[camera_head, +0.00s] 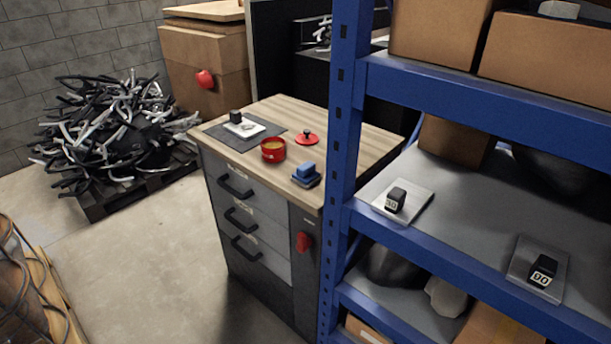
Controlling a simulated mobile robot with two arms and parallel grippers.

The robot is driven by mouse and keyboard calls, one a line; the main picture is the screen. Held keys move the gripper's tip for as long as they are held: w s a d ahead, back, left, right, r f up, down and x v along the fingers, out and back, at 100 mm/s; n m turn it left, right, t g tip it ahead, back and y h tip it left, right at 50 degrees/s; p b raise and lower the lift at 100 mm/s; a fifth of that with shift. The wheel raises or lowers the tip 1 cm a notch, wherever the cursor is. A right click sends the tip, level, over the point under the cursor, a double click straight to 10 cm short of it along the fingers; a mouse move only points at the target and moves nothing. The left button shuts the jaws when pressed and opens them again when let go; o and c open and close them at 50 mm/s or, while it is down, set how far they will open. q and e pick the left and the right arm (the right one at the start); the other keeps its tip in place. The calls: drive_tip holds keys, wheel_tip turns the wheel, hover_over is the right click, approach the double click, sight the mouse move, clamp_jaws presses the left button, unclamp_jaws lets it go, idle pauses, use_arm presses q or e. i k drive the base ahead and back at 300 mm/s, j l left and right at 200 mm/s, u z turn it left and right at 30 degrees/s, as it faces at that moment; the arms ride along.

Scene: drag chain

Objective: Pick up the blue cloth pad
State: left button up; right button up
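A small blue pad (306,169) sits near the front right corner of the wooden top of a grey drawer cabinet (345,120). It rests on a flat, darker blue piece (313,182); I cannot tell whether that piece is a folded cloth or a separate tray. Nothing touches the pad from above. Neither of my grippers shows in the head view.
Beside the pad stand a red pot (273,150) and red lid (307,139). A dark mat (268,127) holds a white plate with a black block. A blue shelf rack (344,120) rises close on the right. The floor (150,270) before the cabinet is clear.

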sight(306, 176)
drive_tip(key=z, duration=0.5)
drive_tip(key=i+j+z, duration=0.15)
drive_tip(key=j+z, duration=0.25)
drive_tip(key=i+j+z, duration=0.1)
drive_tip(key=j+z, duration=0.65)
drive_tip(key=i, duration=0.05)
